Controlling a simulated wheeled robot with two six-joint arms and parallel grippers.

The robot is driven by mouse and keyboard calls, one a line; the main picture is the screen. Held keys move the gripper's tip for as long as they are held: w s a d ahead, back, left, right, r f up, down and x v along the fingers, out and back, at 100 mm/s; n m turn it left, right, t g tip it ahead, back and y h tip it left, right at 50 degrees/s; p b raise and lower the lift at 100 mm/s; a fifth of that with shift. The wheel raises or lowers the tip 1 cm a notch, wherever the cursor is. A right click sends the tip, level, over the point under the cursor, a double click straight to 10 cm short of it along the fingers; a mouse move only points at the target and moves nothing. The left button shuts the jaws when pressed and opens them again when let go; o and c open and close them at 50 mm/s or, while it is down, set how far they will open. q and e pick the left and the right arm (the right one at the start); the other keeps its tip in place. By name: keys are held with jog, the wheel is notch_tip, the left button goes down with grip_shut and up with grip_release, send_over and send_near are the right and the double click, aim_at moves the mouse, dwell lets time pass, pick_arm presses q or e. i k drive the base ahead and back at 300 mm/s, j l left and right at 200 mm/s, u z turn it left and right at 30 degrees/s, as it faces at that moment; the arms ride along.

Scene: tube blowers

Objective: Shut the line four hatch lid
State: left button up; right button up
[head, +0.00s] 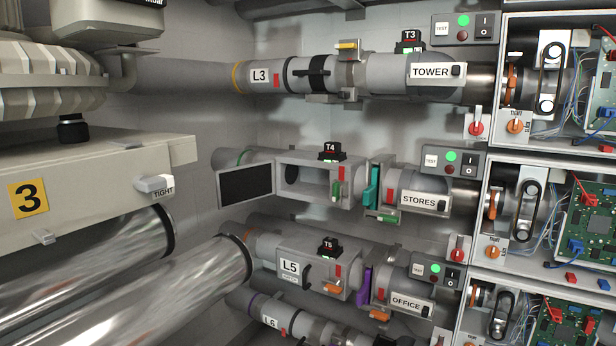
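The line four hatch lid (245,185) is a grey-framed panel with a dark inner face. It stands open, swung out to the left of the hatch box (345,193). The box sits under the T4 tag (332,151), on the pipe that leads to the STORES label (423,201). The opening in the box shows, with a dark round bore inside. Neither of my grippers is in view.
The line three pipe (390,75) runs above and the L5 box (300,268) sits below. A teal slide plate (372,187) stands right of the hatch box. A large machine marked 3 (95,180) and shiny cylinders (160,290) fill the left.

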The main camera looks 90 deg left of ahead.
aim_at(245, 184)
jog(key=u, duration=2.7)
jog(key=i+l+u, duration=0.1)
jog(key=i+l, duration=0.65)
jog(key=l, duration=0.1)
